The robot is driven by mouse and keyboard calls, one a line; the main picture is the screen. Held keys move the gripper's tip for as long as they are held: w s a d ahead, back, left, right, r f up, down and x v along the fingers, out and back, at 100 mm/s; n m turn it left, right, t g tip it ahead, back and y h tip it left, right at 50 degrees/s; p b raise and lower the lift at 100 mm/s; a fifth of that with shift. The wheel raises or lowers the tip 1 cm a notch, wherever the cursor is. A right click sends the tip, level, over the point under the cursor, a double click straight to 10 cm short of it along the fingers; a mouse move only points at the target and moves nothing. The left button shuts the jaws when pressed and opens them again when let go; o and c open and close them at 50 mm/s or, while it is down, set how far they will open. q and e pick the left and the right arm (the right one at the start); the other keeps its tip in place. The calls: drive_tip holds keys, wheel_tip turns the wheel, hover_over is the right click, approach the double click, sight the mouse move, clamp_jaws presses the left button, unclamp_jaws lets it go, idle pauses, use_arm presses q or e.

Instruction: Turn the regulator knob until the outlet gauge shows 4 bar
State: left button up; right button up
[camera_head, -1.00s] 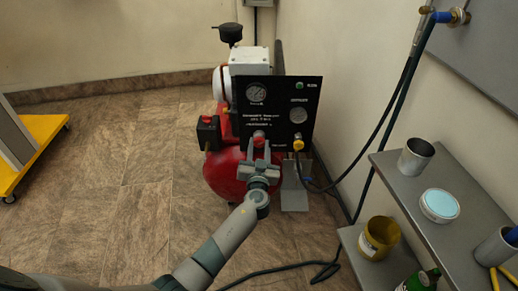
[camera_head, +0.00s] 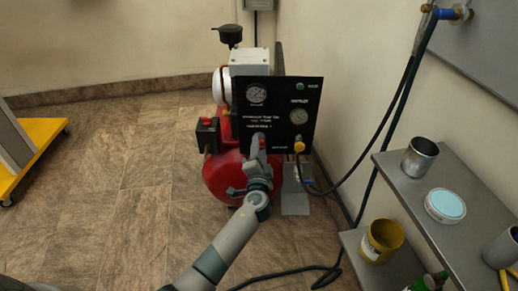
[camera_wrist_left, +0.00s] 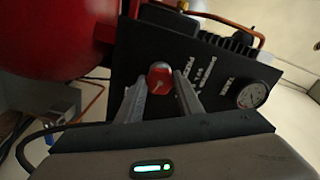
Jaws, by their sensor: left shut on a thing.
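The black panel (camera_head: 275,132) of the red compressor carries two round gauges, an upper-left gauge (camera_head: 256,95) and a right gauge (camera_head: 298,116). One gauge (camera_wrist_left: 252,95) shows in the left wrist view. The red regulator knob (camera_wrist_left: 160,75) sits between the fingertips of my left gripper (camera_head: 259,139) in that view. My right gripper is not in view.
A yellow outlet fitting (camera_head: 299,146) with a hose is close right of my gripper. A grey shelf (camera_head: 402,178) with a metal cup (camera_head: 420,157) and a yellow can (camera_head: 381,241) stands at the right. Floor on the left is clear, with a yellow cart (camera_head: 38,135) beyond.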

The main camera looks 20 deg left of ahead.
use_arm(q)
drive_tip(key=m+p, duration=0.1)
drive_tip(key=m, duration=0.4)
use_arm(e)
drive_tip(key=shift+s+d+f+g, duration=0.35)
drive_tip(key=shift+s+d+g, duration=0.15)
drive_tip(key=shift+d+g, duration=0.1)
use_arm(q)
drive_tip(key=shift+m, duration=0.4)
drive_tip(key=o, duration=1.1)
drive_tip(key=shift+c, duration=0.2)
drive_tip(key=shift+s, duration=0.1)
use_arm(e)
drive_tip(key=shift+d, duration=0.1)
